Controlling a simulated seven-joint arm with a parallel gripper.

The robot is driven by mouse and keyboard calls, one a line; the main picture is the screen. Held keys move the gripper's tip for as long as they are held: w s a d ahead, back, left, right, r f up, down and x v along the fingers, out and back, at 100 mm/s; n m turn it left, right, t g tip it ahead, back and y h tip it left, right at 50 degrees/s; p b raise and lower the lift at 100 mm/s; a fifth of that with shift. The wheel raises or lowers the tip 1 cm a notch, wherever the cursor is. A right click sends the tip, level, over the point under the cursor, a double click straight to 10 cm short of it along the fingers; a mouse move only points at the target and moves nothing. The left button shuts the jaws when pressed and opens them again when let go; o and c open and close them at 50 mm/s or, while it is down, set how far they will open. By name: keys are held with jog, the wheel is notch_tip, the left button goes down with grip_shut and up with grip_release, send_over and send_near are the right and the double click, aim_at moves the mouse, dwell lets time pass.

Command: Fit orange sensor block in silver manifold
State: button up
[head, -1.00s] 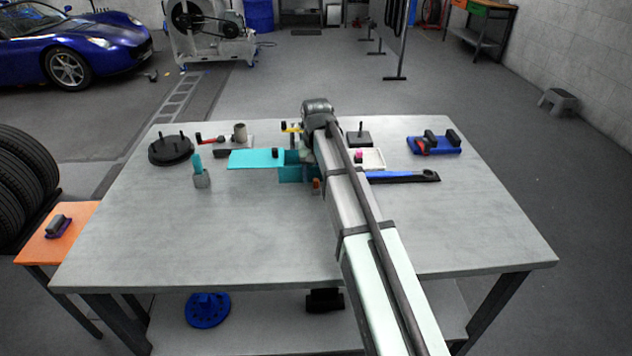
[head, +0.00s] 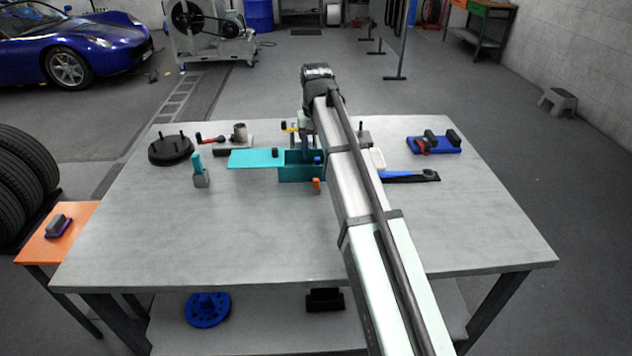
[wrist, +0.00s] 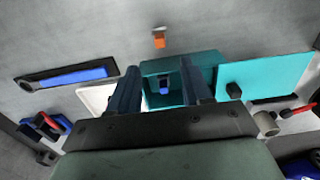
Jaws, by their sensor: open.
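The orange sensor block (head: 316,184) stands on the table just in front of an open teal box (head: 300,173). It also shows in the wrist view (wrist: 159,40), beyond the box from my fingers. A small grey block (head: 201,179) with a teal piece upright on it stands to the left; it may be the silver manifold, but I cannot tell. My gripper (wrist: 160,68) is open, its two dark fingers spread above the box. A blue and pale piece (wrist: 164,86) shows between them, inside the box, apart from both fingers.
A flat teal panel (head: 254,159) extends left from the box. A white tray (head: 377,158) is partly behind my arm, near a blue and black tool (head: 412,177). A black round base (head: 171,150) stands far left. The front table is clear.

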jog(key=d+m, duration=0.1)
jog(key=d, duration=0.8)
jog(key=n+y, duration=0.4)
jog(key=n, duration=1.5)
send_over(318, 179)
jog(key=d, duration=0.2)
notch_tip(318, 179, down, 5)
jog(key=shift+x, duration=3.1)
